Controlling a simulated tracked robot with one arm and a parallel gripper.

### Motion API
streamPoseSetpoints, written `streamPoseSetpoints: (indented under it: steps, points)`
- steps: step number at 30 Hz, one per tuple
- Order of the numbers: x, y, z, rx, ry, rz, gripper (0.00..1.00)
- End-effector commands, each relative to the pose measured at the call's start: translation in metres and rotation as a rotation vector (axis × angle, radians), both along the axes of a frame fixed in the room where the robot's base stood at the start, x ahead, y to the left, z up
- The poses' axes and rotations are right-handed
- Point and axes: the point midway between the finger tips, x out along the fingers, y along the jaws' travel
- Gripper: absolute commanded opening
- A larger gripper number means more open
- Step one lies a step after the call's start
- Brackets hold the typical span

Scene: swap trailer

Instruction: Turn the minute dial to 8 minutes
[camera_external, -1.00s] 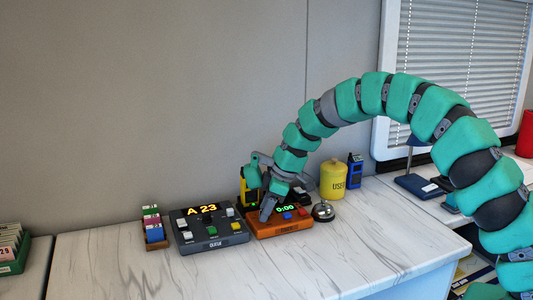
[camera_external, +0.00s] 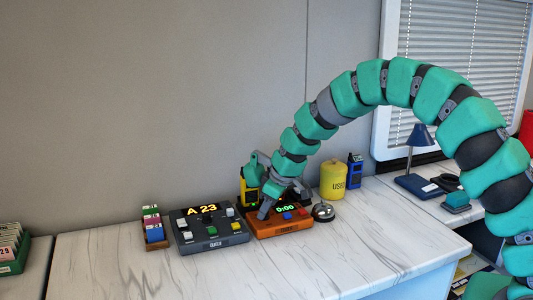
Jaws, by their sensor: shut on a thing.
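An orange timer box (camera_external: 281,232) stands on the marble-look counter, with a green display (camera_external: 286,210) that reads 0:00. A blue and a red button show on its top at the right. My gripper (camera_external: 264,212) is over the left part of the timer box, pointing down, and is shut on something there. The minute dial is hidden behind my gripper's fingers, so I cannot see its setting.
A grey console (camera_external: 209,230) reading A 23 stands just left of the timer box. A silver bell (camera_external: 323,212) is close at its right. A yellow canister (camera_external: 333,180) stands behind. The counter's front (camera_external: 200,275) is clear.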

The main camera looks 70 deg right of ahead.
Motion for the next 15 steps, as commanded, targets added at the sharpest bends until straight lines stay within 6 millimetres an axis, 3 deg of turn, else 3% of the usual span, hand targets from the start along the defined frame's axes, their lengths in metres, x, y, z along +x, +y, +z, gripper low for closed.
streamPoseSetpoints:
  steps: [15]
  points:
    - [-0.0007,0.0015,0.0006,-0.005,0.003,-0.487,0.03]
